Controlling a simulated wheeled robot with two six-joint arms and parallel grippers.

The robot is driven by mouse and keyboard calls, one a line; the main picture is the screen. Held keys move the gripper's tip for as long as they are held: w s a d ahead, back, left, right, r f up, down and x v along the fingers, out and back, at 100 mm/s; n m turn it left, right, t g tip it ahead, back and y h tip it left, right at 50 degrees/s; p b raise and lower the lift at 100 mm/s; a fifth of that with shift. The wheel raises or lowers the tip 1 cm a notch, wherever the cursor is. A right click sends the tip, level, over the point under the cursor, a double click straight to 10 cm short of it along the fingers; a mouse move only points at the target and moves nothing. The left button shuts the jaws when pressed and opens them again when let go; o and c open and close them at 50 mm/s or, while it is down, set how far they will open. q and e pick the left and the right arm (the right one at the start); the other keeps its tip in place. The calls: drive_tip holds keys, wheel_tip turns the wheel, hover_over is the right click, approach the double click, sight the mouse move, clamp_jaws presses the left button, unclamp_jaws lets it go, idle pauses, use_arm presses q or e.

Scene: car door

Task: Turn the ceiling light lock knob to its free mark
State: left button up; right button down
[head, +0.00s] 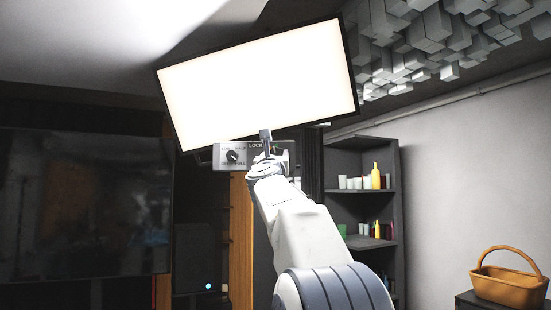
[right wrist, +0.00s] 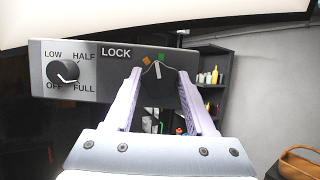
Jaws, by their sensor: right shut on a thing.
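The ceiling light (head: 258,85) is a bright tilted panel with a grey control box (head: 220,157) at its lower edge. In the right wrist view the dark lock knob (right wrist: 151,82) sits right of the word LOCK. Its white pointer line points almost straight up. An orange mark (right wrist: 146,60) lies at its upper left and a green mark (right wrist: 161,56) just above it; the pointer lies between them, nearer the green. My right gripper (right wrist: 159,76) is shut on the lock knob, one finger on each side. In the head view my right arm hides the knob. My left gripper is not in view.
A dimmer knob (right wrist: 63,73) marked OFF, LOW, HALF and FULL sits left of the lock knob on the same box. A corner shelf (head: 361,197) with bottles and cups stands behind. A wicker basket (head: 508,290) is at lower right.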

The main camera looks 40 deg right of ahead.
drive_tip(key=n+y, duration=0.1)
drive_tip(key=n, duration=0.1)
drive_tip(key=n+t+y, duration=0.1)
drive_tip(key=n, duration=0.2)
drive_tip(key=shift+s+d+n+t+y, duration=0.1)
drive_tip(key=shift+n+t+y, duration=0.2)
drive_tip(key=shift+n+y+p, duration=0.3)
drive_tip(key=shift+n+y, duration=0.5)
drive_tip(key=shift+n, duration=0.8)
drive_tip(key=shift+r+n+t+y, duration=0.1)
drive_tip(key=shift+n+t+y, duration=0.25)
drive_tip(key=shift+n, duration=0.55)
drive_tip(key=shift+y+p, duration=0.25)
drive_tip(key=shift+p, duration=0.1)
drive_tip(key=n+y+p, duration=0.1)
drive_tip(key=n, duration=0.1)
drive_tip(key=n+p, duration=0.1)
drive_tip(key=n, duration=0.2)
drive_tip(key=shift+r+y, duration=0.15)
drive_tip(key=shift+y, duration=0.25)
drive_tip(key=shift+n+g+y+p, duration=0.45)
drive_tip(key=shift+n+y+p, duration=0.4)
drive_tip(key=shift+n, duration=1.05)
drive_tip(key=shift+c, duration=1.1)
unclamp_jaws()
